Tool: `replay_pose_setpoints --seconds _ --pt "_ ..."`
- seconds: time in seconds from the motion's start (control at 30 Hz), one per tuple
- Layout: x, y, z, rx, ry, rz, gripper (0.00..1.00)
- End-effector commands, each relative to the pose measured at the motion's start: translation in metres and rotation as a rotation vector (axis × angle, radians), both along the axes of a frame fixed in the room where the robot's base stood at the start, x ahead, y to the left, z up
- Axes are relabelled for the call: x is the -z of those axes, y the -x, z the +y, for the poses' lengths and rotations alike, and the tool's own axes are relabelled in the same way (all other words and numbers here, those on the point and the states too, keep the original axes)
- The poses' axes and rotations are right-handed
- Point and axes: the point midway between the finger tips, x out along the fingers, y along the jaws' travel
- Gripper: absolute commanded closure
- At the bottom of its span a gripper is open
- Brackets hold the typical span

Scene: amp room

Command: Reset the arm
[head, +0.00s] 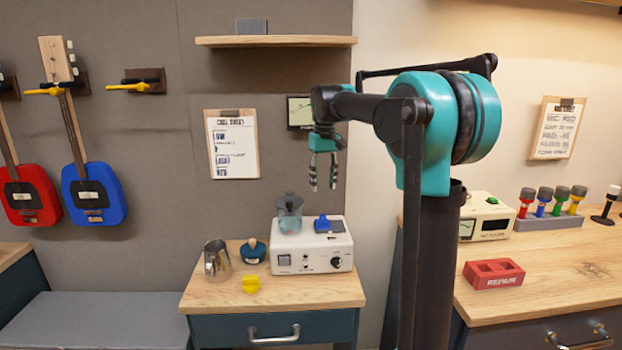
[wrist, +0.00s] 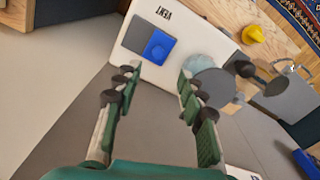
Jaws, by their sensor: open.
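My gripper (head: 324,171) hangs from my arm in front of the back wall, above the white machine (head: 310,262) on the small wooden cabinet. Its fingers point down. In the wrist view my gripper (wrist: 155,105) has its two fingers spread apart with nothing between them. Beyond the fingertips the white machine (wrist: 130,42) shows, with a blue block (wrist: 158,46) on its grey pad. A clear lidded cup (head: 289,213) stands on the machine's left side, below the gripper and apart from it.
A metal pitcher (head: 216,260), a round teal-based tool (head: 253,251) and a yellow piece (head: 251,284) stand left of the machine. A shelf (head: 275,41) juts out above. A red repair tray (head: 493,274) lies on the right bench. Guitars (head: 93,193) hang at left.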

Motion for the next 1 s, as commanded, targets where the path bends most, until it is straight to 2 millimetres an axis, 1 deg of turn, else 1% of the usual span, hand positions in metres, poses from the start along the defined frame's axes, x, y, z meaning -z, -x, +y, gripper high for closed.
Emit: replay_pose_setpoints --seconds 0.07,0.17,0.2,0.27,0.3,0.37,0.4,0.47,0.5,0.57,0.6,0.7,0.8,0.9,1.0 --pt "0.018 0.015 -0.009 0.021 -0.004 -0.022 0.6" --pt "0.053 0.044 -0.024 0.06 -0.011 -0.067 0.6" --pt "0.069 0.058 -0.031 0.079 -0.014 -0.088 0.6" --pt "0.095 0.082 -0.04 0.106 -0.019 -0.121 0.6" --pt "0.111 0.098 -0.046 0.125 -0.023 -0.141 0.6" --pt "0.137 0.125 -0.054 0.152 -0.028 -0.173 0.6" --pt "0.154 0.143 -0.06 0.17 -0.032 -0.195 0.6" --pt "0.18 0.172 -0.067 0.197 -0.037 -0.225 0.6" --pt "0.196 0.19 -0.071 0.214 -0.04 -0.245 0.6" --pt "0.218 0.217 -0.076 0.237 -0.045 -0.273 0.6" --pt "0.231 0.233 -0.079 0.251 -0.047 -0.289 0.6" --pt "0.256 0.266 -0.084 0.278 -0.053 -0.323 0.6" --pt "0.272 0.286 -0.086 0.295 -0.056 -0.343 0.6" --pt "0.278 0.294 -0.087 0.302 -0.058 -0.352 0.6" --pt "0.279 0.295 -0.087 0.303 -0.059 -0.354 0.6"
